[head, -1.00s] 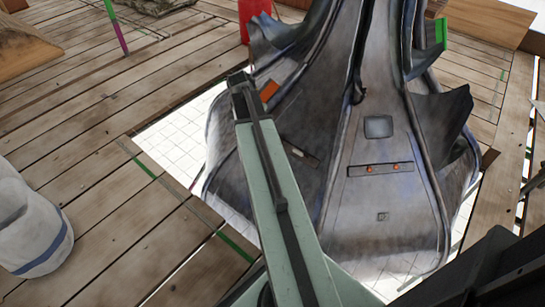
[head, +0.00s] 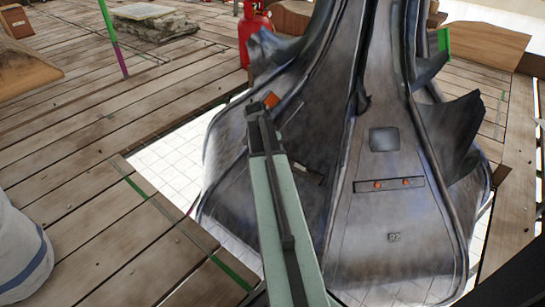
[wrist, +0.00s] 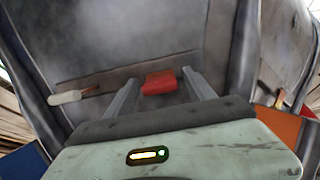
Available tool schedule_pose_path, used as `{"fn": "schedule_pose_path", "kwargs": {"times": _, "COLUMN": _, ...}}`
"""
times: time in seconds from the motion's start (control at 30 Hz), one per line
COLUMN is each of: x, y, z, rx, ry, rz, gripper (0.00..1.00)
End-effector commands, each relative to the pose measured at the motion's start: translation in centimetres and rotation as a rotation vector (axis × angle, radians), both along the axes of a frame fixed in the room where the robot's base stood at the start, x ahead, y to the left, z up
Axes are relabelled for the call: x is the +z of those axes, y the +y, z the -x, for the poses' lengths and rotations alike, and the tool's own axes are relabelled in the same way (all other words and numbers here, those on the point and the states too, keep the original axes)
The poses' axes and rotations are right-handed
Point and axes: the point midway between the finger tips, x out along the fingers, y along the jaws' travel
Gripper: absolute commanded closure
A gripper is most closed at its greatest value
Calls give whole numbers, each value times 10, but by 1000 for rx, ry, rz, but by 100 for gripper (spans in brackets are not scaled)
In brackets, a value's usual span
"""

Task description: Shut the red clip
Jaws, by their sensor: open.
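A red clip (wrist: 160,83) shows in the wrist view on a brown strip across the grey metal face of the spire (head: 300,130). My gripper (wrist: 161,78) is open, with one finger at each side of the clip. I cannot tell whether the fingers touch it. The clip looks like a small red block; whether it is open or shut is not clear. In the head view my gripper (head: 258,108) is in front of the spire's left face, and I cannot make out the clip there.
A handled tool (wrist: 72,96) lies left of the clip. Wooden planks (head: 90,180) surround the spire, with a red canister (head: 250,35) behind.

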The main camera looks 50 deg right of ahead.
Motion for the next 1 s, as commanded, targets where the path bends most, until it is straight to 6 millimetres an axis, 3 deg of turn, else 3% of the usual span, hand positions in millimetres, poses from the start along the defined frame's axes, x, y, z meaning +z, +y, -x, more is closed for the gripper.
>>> {"fn": "schedule_pose_path", "kwargs": {"times": 0.2, "x": 0, "y": 0, "z": 0, "rx": 1, "ry": 0, "rz": 0, "gripper": 37}}
{"fn": "schedule_pose_path", "kwargs": {"times": 0.43, "x": 0, "y": 0, "z": 0, "rx": 1, "ry": 0, "rz": 0, "gripper": 100}}
{"fn": "schedule_pose_path", "kwargs": {"times": 0.47, "x": 0, "y": 6, "z": 0, "rx": 4, "ry": 1, "rz": 0, "gripper": 100}}
{"fn": "schedule_pose_path", "kwargs": {"times": 1.0, "x": 1, "y": -1, "z": 0, "rx": 1, "ry": 4, "rz": -17, "gripper": 100}}
